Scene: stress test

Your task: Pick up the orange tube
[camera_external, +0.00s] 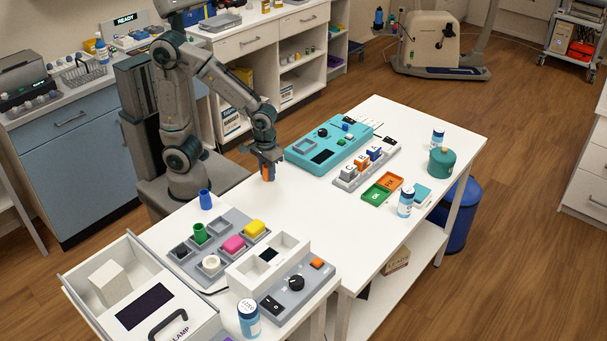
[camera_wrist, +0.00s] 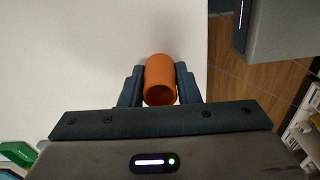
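The orange tube (camera_external: 268,174) is upright under my gripper (camera_external: 266,160), near the table's far left edge in the external view. In the wrist view, the hollow orange tube (camera_wrist: 159,76) sits between the two dark fingers of my gripper (camera_wrist: 160,88), with its open end toward the camera. The fingers lie against both its sides, so my gripper looks shut on it. I cannot tell whether its lower end touches the white table (camera_external: 300,202).
A blue tube (camera_external: 206,199) stands nearby, beside a grey tray (camera_external: 207,257) with green, pink and yellow pieces. A teal device (camera_external: 322,144) and a block rack (camera_external: 366,166) stand to the right. The table's middle is clear.

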